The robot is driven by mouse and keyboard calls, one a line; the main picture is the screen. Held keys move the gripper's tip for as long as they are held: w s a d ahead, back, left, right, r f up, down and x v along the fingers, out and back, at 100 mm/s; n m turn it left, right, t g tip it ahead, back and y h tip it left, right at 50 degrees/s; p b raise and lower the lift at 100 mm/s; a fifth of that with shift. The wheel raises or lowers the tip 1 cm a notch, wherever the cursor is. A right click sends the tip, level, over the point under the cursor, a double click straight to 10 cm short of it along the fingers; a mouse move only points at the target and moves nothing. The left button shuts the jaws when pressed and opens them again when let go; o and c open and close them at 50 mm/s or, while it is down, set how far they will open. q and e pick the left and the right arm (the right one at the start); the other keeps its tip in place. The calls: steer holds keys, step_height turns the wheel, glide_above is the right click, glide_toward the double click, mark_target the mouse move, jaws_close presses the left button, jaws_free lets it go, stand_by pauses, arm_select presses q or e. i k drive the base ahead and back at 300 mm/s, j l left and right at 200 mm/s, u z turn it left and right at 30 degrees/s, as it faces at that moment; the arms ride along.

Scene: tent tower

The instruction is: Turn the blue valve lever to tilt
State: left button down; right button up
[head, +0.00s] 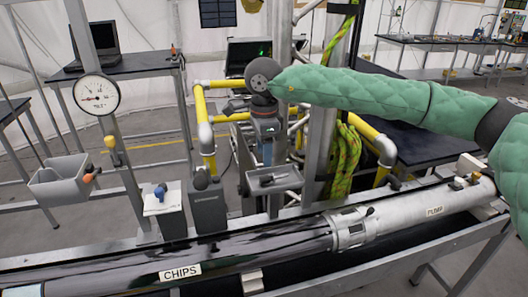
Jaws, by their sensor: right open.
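A small blue lever (160,190) stands on top of a white box (163,203) at the left of centre, behind the long pipe. It looks roughly upright, but it is too small to tell its exact angle. My right gripper (267,157) hangs pointing down at the centre, at the end of the green-sleeved arm from the right. It is open and looks empty, well to the right of the blue lever and above a small grey tray (287,183). My left gripper is out of view.
A grey box (207,208) stands just right of the white box. A long pipe marked CHIPS (225,262) and PUMP runs across the front. A gauge (96,94) on a post and a grey bin (60,186) are at left. Yellow rails (209,145) stand behind.

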mark_target(160, 192)
steer(key=k, duration=1)
